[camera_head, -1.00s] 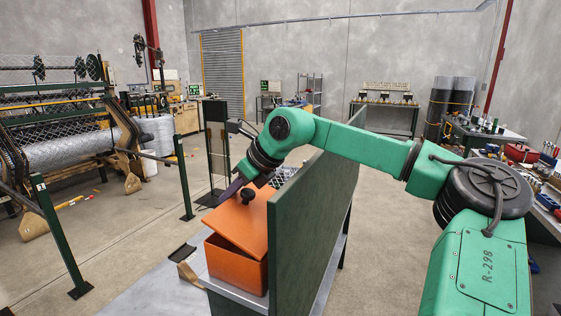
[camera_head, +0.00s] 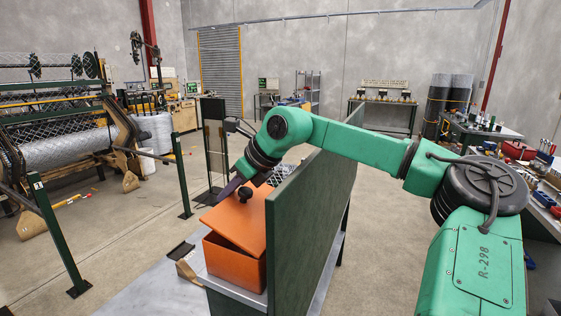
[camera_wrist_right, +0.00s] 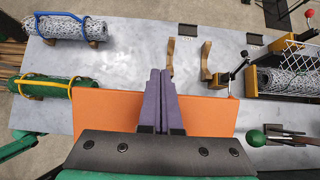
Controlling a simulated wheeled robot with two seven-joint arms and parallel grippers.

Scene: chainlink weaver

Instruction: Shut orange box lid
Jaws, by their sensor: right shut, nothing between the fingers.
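The orange box (camera_head: 230,264) stands on a grey bench beside a green upright panel. Its orange lid (camera_head: 240,222) is tilted and partly raised, with a gap along the near left side. My left gripper is out of view.
The green panel (camera_head: 312,215) rises close to the box's right side. In the right wrist view, mesh rolls (camera_wrist_right: 68,28) lie on the bench (camera_wrist_right: 128,62), with wooden brackets (camera_wrist_right: 207,62) and a green-knobbed lever (camera_wrist_right: 256,139) nearby. Open floor lies left of the bench.

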